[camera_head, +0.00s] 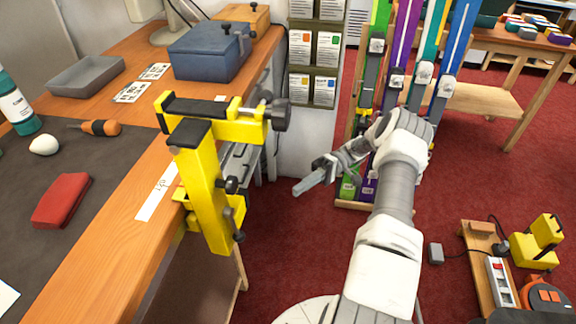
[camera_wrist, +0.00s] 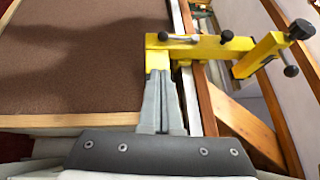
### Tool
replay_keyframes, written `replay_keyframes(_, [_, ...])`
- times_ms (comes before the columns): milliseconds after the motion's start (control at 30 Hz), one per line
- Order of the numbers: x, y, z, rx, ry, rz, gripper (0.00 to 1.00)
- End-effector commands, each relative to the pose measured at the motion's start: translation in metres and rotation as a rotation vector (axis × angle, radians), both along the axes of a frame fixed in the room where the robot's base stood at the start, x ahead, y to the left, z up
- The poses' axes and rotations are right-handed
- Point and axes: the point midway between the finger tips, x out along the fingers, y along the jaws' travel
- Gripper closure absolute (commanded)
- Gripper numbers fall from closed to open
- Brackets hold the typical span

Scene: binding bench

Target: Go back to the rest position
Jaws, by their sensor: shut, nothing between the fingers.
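My gripper (camera_head: 306,185) is in the middle of the head view, to the right of the bench edge, over the red floor. Its fingers are together with nothing between them. My arm reaches up from the bottom of the head view and bends left toward the bench. In the wrist view my gripper (camera_wrist: 163,88) also shows shut, in front of a yellow clamp-like fixture. That yellow fixture (camera_head: 207,190) is mounted at the bench edge in the head view. My gripper is apart from it, to its right. The fixture also shows in the wrist view (camera_wrist: 205,48).
The wooden bench (camera_head: 112,268) holds a red block (camera_head: 62,200), a screwdriver (camera_head: 100,127), a grey tray (camera_head: 86,76) and a blue box (camera_head: 208,52). A rack of ski-like boards (camera_head: 398,60) stands behind my arm. A power strip (camera_head: 500,282) lies at the lower right.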

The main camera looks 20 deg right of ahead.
Motion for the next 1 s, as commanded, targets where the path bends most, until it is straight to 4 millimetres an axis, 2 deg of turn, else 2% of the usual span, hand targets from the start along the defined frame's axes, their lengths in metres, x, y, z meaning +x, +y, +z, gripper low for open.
replay_keyframes(200, [0.001,0.002,0.002,-0.014,0.001,0.006,1.0])
replay_keyframes(367, [0.007,0.016,0.02,-0.146,0.015,0.06,1.0])
replay_keyframes(600, [0.019,0.047,0.065,-0.53,0.012,0.155,1.0])
replay_keyframes(767, [0.025,0.062,0.1,-0.776,-0.033,0.172,1.0])
replay_keyframes(1000, [0.031,0.077,0.163,-1.098,-0.157,0.124,1.0])
